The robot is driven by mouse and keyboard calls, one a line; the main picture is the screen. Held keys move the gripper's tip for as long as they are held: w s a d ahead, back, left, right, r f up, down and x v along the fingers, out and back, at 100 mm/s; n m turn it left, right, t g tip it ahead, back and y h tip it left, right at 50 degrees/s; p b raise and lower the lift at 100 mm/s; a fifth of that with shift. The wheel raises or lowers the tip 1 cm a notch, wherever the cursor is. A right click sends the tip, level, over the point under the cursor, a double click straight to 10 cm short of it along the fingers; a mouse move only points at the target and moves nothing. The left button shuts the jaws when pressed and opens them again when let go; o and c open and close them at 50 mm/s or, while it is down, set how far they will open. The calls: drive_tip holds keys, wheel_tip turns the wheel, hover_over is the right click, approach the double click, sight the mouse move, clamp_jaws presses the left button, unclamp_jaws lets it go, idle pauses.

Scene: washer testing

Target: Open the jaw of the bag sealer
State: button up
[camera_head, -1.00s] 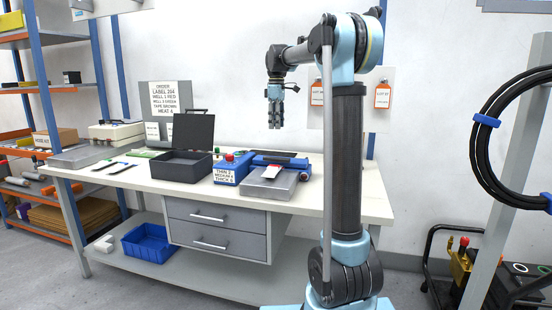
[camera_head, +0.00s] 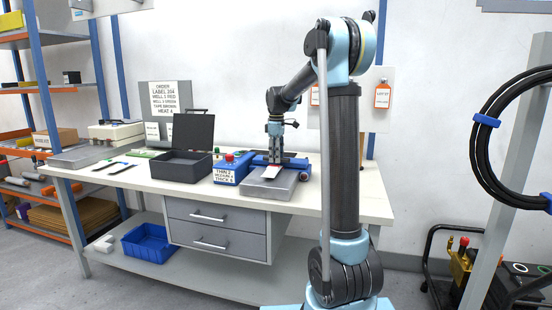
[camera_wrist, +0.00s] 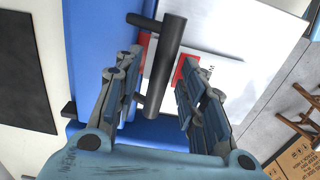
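The bag sealer (camera_head: 232,170) is blue, with a label on its front and a red knob on top; it stands on the right part of the workbench. Its black bar handle (camera_wrist: 166,55) shows in the wrist view over the blue body. My gripper (camera_head: 275,162) points down at the sealer, and its fingers also show in the wrist view (camera_wrist: 157,72). They are open, one on each side of the handle, with visible gaps to it. The head view does not show the handle clearly behind the fingers. The jaw looks closed, but this is hard to tell.
A grey metal tray (camera_head: 268,188) stands in front of the sealer, with a white and red packet (camera_head: 271,171) above it. An open dark box (camera_head: 180,168) stands left on the workbench (camera_head: 335,200). A wall panel with red-labelled bottles (camera_head: 383,95) is behind my arm.

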drive_tip(key=shift+f, duration=0.1)
clamp_jaws()
drive_tip(key=shift+w+r, duration=0.1)
drive_tip(key=shift+r, duration=0.1)
drive_tip(key=shift+w+d+r, duration=0.15)
drive_tip(key=shift+w+r, duration=0.25)
drive_tip(key=shift+r, duration=0.35)
drive_tip(key=w+d+r, duration=0.2)
drive_tip(key=w+d, duration=0.1)
drive_tip(key=w, duration=0.5)
drive_tip(key=w+d+r+g, duration=0.1)
drive_tip(key=w+d+r, duration=0.1)
drive_tip(key=w, duration=0.7)
drive_tip(key=shift+w+d+r, duration=0.2)
drive_tip(key=shift+w+d, duration=0.05)
drive_tip(key=shift+d, duration=0.25)
